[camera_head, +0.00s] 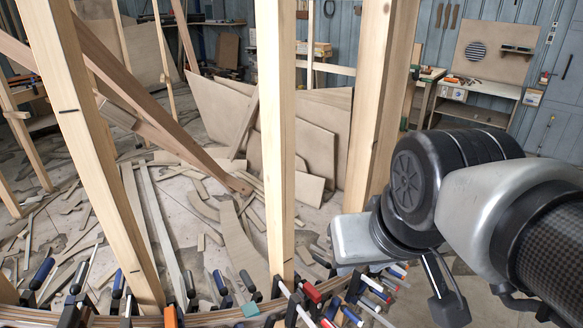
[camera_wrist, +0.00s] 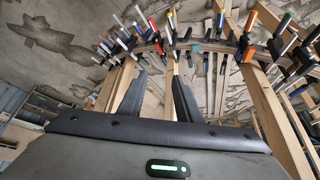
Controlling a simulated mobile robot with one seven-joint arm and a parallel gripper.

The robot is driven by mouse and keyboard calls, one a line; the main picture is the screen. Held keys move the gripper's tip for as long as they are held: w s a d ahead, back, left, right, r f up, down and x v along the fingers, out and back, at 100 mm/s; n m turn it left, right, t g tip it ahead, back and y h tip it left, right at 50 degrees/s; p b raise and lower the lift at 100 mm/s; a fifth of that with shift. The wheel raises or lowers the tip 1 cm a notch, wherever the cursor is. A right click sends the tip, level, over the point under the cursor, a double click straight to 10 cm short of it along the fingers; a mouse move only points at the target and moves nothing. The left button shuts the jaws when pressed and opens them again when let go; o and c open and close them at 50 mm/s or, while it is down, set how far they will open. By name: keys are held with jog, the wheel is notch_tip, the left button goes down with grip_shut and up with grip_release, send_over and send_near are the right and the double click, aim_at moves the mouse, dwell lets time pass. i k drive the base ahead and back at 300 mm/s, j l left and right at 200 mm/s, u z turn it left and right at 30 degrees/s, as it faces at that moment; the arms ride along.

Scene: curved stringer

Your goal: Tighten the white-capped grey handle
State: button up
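Several bar clamps with coloured handles line the curved wooden stringer (camera_head: 215,318) along the bottom of the head view. At its right end, a cluster of clamps (camera_head: 375,293) shows some pale or white ends. I cannot tell for certain which one is the white-capped grey handle. In the wrist view the clamps (camera_wrist: 150,38) run along the curve beyond the fingers, small and crowded. My gripper (camera_wrist: 159,77) has its two dark fingers apart with nothing held between them. It is short of the clamps. In the head view my arm fills the right side, and the fingertips are not clear.
Upright wooden posts (camera_head: 278,130) and (camera_head: 375,100) stand close by the stringer, the right one near my wrist. Another post (camera_head: 85,140) leans at the left. Wood offcuts litter the floor. A workbench (camera_head: 480,98) stands at the back right.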

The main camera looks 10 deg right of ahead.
aim_at(366, 300)
jog(key=i+l+u, duration=0.1)
jog(key=l+u, duration=1.05)
jog(key=l, duration=0.15)
jog(key=k+l+u, duration=0.2)
jog(key=l, duration=0.15)
jog(key=i, duration=0.1)
